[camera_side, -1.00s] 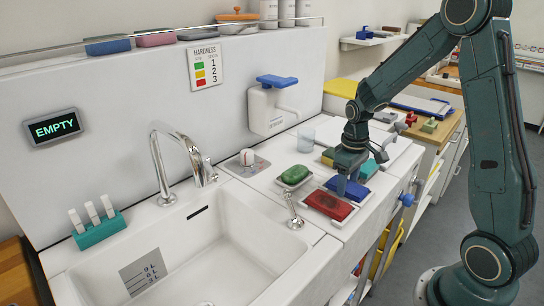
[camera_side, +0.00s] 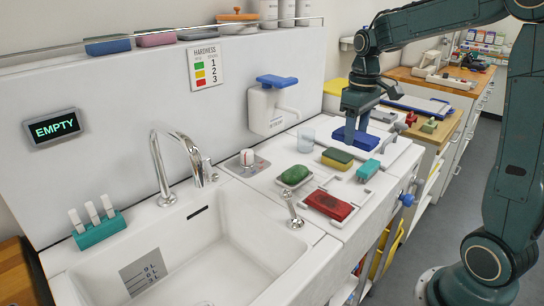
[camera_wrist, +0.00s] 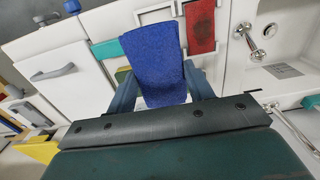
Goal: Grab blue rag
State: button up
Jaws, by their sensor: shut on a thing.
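The blue rag (camera_side: 356,138) is held in my gripper (camera_side: 357,122), lifted above the white counter in the side view. In the wrist view the rag (camera_wrist: 155,62) hangs between the two fingers of my gripper (camera_wrist: 160,88), which are shut on it. Its lower parts hide some of the counter behind it.
A red cloth (camera_side: 330,204) lies in a white tray, beside a green sponge (camera_side: 294,175) on a dish. A yellow-and-green sponge (camera_side: 337,158) and a teal block (camera_side: 368,169) lie on the counter below my gripper. A glass (camera_side: 306,140), a faucet (camera_side: 178,160) and the sink (camera_side: 215,245) are nearby.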

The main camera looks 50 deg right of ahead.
aim_at(356, 134)
jog(key=shift+r, duration=2.35)
